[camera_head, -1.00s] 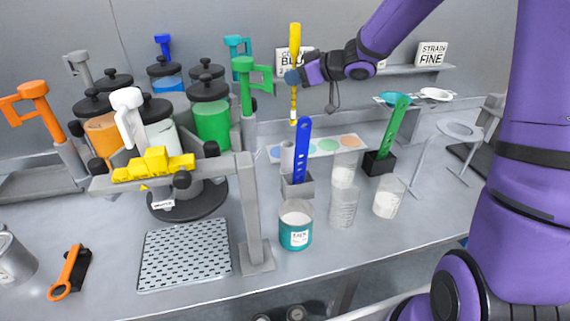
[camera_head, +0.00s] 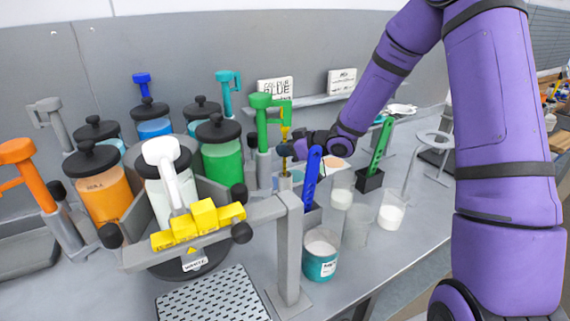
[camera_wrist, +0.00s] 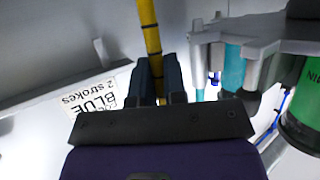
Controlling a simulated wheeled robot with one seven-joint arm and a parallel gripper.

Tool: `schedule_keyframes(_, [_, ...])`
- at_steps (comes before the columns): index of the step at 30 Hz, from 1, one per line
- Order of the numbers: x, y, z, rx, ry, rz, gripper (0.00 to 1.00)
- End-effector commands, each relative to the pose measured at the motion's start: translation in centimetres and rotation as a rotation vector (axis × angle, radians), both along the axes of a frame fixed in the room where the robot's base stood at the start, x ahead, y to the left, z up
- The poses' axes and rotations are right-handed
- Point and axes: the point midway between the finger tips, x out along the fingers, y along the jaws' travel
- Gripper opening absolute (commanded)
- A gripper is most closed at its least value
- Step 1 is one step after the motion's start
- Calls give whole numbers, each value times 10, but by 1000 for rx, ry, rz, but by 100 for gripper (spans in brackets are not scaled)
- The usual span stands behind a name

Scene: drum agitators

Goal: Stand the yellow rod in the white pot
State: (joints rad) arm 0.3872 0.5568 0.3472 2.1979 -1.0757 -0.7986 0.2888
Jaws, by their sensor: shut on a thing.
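The yellow rod (camera_head: 285,133) is upright in the head view, gripped part-way along its length. In the wrist view the rod (camera_wrist: 151,40) runs between the two dark fingers. My gripper (camera_head: 286,150) is shut on it; the fingers also show in the wrist view (camera_wrist: 157,82). A small whitish pot (camera_head: 285,183) stands on the bench directly below, left of the blue scoop. The rod's lower end is at the pot's mouth; I cannot tell whether it is inside or just above. The pot is not visible in the wrist view.
The blue scoop (camera_head: 312,177) stands close to the pot's right. A green pump handle (camera_head: 262,125) is close on the left. A teal jar (camera_head: 320,258), clear cups and a green scoop (camera_head: 380,145) stand to the right. The drum carousel fills the left.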

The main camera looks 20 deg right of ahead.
Motion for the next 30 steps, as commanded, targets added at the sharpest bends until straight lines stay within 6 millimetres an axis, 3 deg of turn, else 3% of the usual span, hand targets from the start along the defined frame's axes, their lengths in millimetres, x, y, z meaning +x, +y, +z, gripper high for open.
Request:
schedule_keyframes(7, [0,0,-16,1,1,0,0])
schedule_keyframes(15, [0,0,-48,0,2,1,0])
schedule_keyframes(27, [0,0,-52,0,0,0,0])
schedule_keyframes(28, [0,0,-52,-1,-1,0,17])
schedule_keyframes(30, [0,0,-52,-1,-1,0,33])
